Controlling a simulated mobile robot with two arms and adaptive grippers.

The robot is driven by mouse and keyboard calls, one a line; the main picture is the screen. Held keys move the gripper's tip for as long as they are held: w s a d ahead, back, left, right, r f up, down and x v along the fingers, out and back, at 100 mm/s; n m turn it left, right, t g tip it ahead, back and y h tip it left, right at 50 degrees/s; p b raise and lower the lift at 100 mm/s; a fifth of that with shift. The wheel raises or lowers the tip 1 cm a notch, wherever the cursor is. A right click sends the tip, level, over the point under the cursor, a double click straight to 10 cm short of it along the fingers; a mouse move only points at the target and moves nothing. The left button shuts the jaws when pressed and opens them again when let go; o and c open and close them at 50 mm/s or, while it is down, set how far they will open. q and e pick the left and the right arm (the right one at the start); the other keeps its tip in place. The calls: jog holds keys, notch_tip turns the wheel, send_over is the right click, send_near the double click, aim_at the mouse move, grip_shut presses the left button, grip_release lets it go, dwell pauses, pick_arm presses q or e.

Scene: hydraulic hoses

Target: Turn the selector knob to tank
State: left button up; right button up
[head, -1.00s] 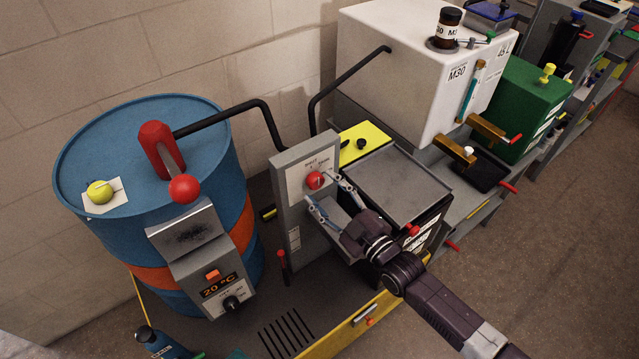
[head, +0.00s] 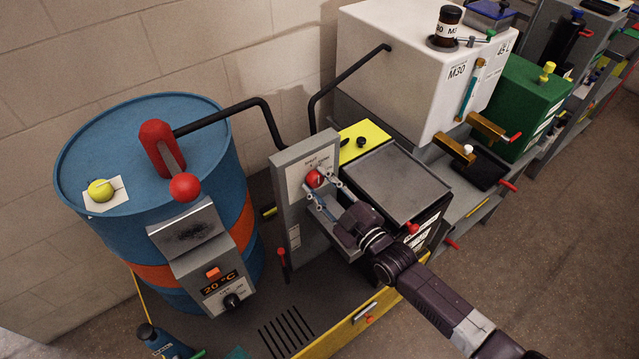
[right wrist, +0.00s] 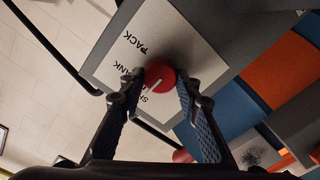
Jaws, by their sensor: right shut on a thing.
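The red selector knob (head: 314,178) sits on a pale label plate (head: 300,178) on the front of an upright grey panel (head: 291,228). In the right wrist view the knob (right wrist: 160,77) shows a short white mark on its face. The plate (right wrist: 192,62) there carries the words "PACK" and "TANK", and another word partly hidden. My right gripper (head: 321,189) is at the knob. Its two fingers (right wrist: 160,92) are on either side of the knob, shut on it. Which word the mark points at, I cannot tell. My left gripper is not in view.
A blue drum (head: 130,150) with a red lever stands left of the panel. A dark box with a grey top (head: 400,182) is close to the right of my gripper. A black pipe (head: 235,108) runs from the drum to behind the panel.

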jog(key=shift+m, duration=0.3)
jog(key=m+b, duration=0.1)
jog(key=m, duration=0.3)
jog(key=shift+d+m, duration=0.1)
jog(key=shift+m, duration=0.2)
jog(key=shift+w+m+b, duration=0.1)
jog(key=shift+m+b, duration=0.4)
jog(key=shift+m, duration=1.7)
jog(key=shift+d, duration=0.1)
jog(key=o, duration=1.2)
jog(key=shift+c, duration=0.2)
